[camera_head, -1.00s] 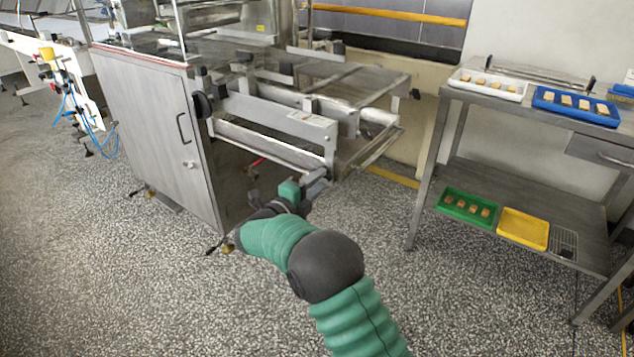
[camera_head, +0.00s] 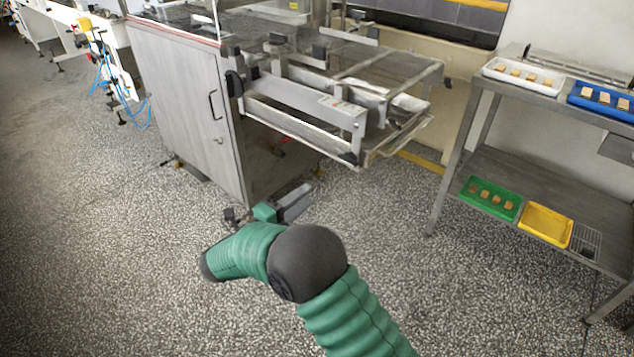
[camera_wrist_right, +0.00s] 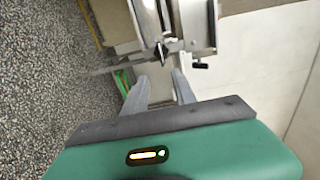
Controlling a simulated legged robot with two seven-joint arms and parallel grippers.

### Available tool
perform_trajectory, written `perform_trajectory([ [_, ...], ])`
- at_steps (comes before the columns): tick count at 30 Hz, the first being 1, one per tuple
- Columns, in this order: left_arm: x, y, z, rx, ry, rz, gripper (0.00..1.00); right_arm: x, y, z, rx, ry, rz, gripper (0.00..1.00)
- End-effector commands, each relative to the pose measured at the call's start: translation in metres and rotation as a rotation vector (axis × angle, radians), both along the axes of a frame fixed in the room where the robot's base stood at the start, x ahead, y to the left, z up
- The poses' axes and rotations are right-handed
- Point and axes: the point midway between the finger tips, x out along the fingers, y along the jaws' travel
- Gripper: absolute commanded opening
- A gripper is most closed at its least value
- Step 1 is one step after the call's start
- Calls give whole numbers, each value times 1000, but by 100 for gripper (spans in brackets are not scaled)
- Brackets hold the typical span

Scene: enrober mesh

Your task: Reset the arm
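My right arm, with green ribbed sleeves and dark joints, reaches up from the bottom of the head view. Its right gripper (camera_head: 300,194) is in front of and below the enrober's outfeed frame (camera_head: 310,115), over the speckled floor. In the right wrist view the right gripper (camera_wrist_right: 160,88) has two grey fingers standing apart with nothing between them. Metal bars of a machine frame (camera_wrist_right: 165,40) show beyond the fingertips; I cannot tell how far. My left gripper is not in view.
The enrober's grey cabinet (camera_head: 190,110) stands behind the arm. At right a two-level steel table (camera_head: 480,140) holds a white tray (camera_head: 490,68), a blue tray (camera_head: 576,98), a green tray (camera_head: 515,206) and a yellow tray (camera_head: 546,224).

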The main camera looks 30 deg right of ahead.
Motion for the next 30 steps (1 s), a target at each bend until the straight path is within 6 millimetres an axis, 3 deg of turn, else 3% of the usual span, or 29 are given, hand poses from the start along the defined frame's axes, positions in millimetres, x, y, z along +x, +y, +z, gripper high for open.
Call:
perform_trajectory([
  [17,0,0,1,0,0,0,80,4,4,2,0,15,37,33],
  [21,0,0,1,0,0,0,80,45,10,14,-32,173,332,33],
  [24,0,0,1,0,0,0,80,63,35,9,-130,433,687,33],
  [26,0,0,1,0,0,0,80,52,55,-6,-212,628,902,33],
  [29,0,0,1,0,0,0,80,-1,78,-47,-357,977,1225,33],
  [30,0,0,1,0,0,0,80,-30,81,-64,-406,1108,1331,33],
])
